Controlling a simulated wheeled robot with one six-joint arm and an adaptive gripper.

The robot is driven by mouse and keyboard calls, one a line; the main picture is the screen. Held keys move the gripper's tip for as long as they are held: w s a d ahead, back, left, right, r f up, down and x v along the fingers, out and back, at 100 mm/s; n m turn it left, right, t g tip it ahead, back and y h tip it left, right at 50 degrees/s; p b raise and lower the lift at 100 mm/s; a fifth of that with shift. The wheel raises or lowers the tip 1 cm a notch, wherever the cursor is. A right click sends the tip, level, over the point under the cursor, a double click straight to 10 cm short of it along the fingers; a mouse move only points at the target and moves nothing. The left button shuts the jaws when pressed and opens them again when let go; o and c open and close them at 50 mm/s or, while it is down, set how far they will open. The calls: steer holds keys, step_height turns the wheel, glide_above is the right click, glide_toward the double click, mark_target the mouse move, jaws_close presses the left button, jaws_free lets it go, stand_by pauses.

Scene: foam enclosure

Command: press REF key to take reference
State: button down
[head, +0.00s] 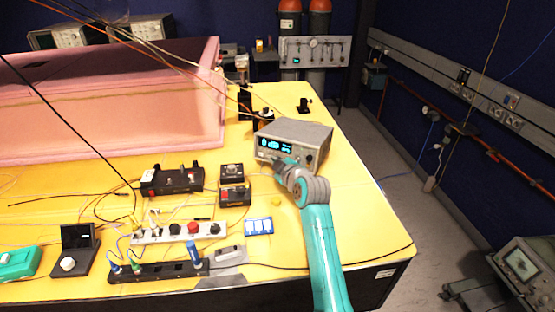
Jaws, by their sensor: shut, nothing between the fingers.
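A grey bench instrument (308,136) with a lit blue-green display (276,146) stands on the yellow table, right of centre in the head view. It is the likely carrier of the REF key, but its key labels are too small to read. My gripper (279,166) is shut and empty, at the lower front of the instrument, below the display. My wrist and the gripper hide part of the front panel. I cannot tell whether the fingertips touch a key.
A pink foam enclosure (190,107) fills the table's back left. Black boxes (172,180), a power strip (165,270) and loose cables lie in front and left. A blue-white item (258,227) lies nearer the front. Cables hang across the view.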

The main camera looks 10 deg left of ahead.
steer(key=shift+s, duration=0.1)
steer(key=shift+s+a+r, duration=0.15)
steer(key=shift+s+a, duration=0.05)
steer(key=shift+s, duration=0.35)
steer(key=shift+s+a+r, duration=0.15)
steer(key=shift+s+a, duration=0.05)
steer(key=shift+s, duration=0.6)
steer(key=shift+s+a+r, duration=0.15)
steer(key=shift+s+a, duration=0.1)
steer(key=shift+s, duration=0.55)
steer(key=shift+s+a+r, duration=0.15)
steer(key=shift+s+a, duration=0.05)
steer(key=shift+s, duration=0.6)
